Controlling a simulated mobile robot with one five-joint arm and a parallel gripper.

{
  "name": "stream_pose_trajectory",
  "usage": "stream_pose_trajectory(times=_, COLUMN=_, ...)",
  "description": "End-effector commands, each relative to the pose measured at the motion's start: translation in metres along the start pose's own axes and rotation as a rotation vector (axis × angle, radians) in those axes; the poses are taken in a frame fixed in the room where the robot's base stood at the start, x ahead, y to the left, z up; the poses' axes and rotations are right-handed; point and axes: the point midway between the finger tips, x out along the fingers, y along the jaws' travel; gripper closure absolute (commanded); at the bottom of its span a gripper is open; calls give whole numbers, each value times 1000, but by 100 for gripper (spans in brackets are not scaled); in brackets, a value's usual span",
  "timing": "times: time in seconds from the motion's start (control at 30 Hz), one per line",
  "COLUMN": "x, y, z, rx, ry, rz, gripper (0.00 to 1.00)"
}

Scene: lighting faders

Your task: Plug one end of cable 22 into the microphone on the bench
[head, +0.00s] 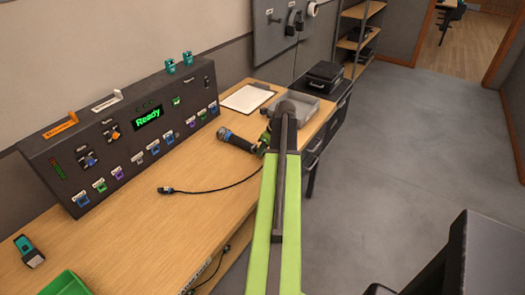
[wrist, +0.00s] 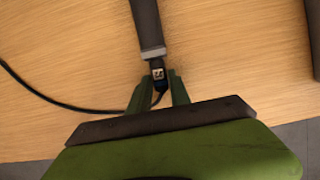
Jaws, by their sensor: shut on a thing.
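The microphone (head: 240,142) lies on the wooden bench, its mesh head to the left and its handle pointing at my gripper (head: 266,142). In the wrist view my gripper (wrist: 160,88) is shut on a dark plug (wrist: 158,74) with a small pale label, whose marking is too small to read surely. The plug lines up with the end of the microphone's handle (wrist: 147,25) and appears to meet it; I cannot tell how deep it sits.
A dark fader console (head: 130,130) with a green "Ready" display stands along the wall. A clipboard (head: 247,97) and a grey tray (head: 302,108) lie beyond the microphone. A green bin (head: 66,285) is at lower left. Another cable (head: 211,268) hangs at the bench's front edge.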

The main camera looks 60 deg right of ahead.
Motion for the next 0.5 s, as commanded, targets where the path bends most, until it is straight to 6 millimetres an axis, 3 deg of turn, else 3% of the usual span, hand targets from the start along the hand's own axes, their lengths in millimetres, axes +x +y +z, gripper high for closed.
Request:
stream_pose_trajectory(times=0.43, x=0, y=0, z=0, rx=-1, ry=-1, rz=0, gripper=100)
stream_pose_trajectory(times=0.47, x=0, y=0, z=1, rx=-1, ry=-1, rz=0, gripper=74)
stream_pose_trajectory(times=0.5, x=0, y=0, z=1, rx=-1, ry=-1, rz=0, gripper=68)
